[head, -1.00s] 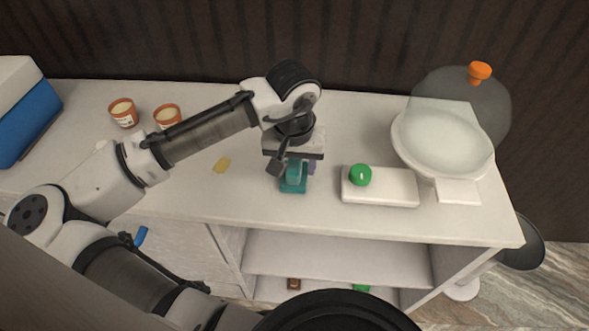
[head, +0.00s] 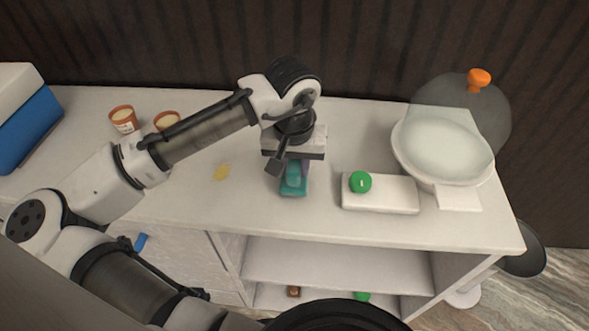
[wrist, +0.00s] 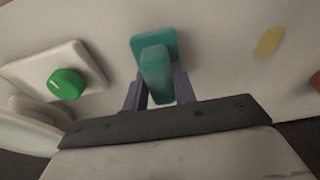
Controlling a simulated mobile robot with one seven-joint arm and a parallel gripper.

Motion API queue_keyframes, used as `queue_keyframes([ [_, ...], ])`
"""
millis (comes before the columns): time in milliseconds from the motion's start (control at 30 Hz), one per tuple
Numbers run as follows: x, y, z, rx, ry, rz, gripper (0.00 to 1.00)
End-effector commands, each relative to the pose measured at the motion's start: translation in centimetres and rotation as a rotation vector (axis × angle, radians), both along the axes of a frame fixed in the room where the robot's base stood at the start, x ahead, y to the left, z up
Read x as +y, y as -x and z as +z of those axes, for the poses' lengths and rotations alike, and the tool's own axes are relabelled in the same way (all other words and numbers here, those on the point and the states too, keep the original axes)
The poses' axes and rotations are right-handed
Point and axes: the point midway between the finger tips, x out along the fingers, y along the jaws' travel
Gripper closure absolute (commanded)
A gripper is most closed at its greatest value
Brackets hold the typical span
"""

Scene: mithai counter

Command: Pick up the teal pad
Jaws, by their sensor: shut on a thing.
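The teal pad (head: 293,189) is below my gripper near the middle of the counter, with a broad flat part and a raised block-like part. In the wrist view the raised part (wrist: 156,76) stands between the two purple-grey fingers, and the flat part (wrist: 169,42) shows beyond it. My gripper (wrist: 158,92) points down and is shut on the raised part; it also shows in the head view (head: 297,168). I cannot tell whether the pad's underside touches the counter.
Right of the pad, a white slab (head: 395,194) carries a green round thing (head: 360,182). A white bowl-like dish (head: 443,150) and an orange-knobbed clear dome (head: 490,110) stand farther right. A yellow piece (head: 221,172) lies left; two orange-brown cups (head: 123,122) stand behind. The counter's front strip is clear.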

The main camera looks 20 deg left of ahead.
Motion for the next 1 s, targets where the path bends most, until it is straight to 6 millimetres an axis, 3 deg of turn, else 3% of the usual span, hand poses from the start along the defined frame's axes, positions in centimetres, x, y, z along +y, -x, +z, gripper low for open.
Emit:
queue_keyframes([
  [400,-0.1,-0.1,11.5,-0.004,-0.001,-0.001,0.96],
  [600,-0.1,0.0,15.9,-0.002,-0.001,-0.001,0.96],
  [800,0.0,0.0,17.9,0.0,0.0,-0.001,0.96],
  [1000,0.0,0.0,18.2,0.001,0.0,-0.002,0.96],
])
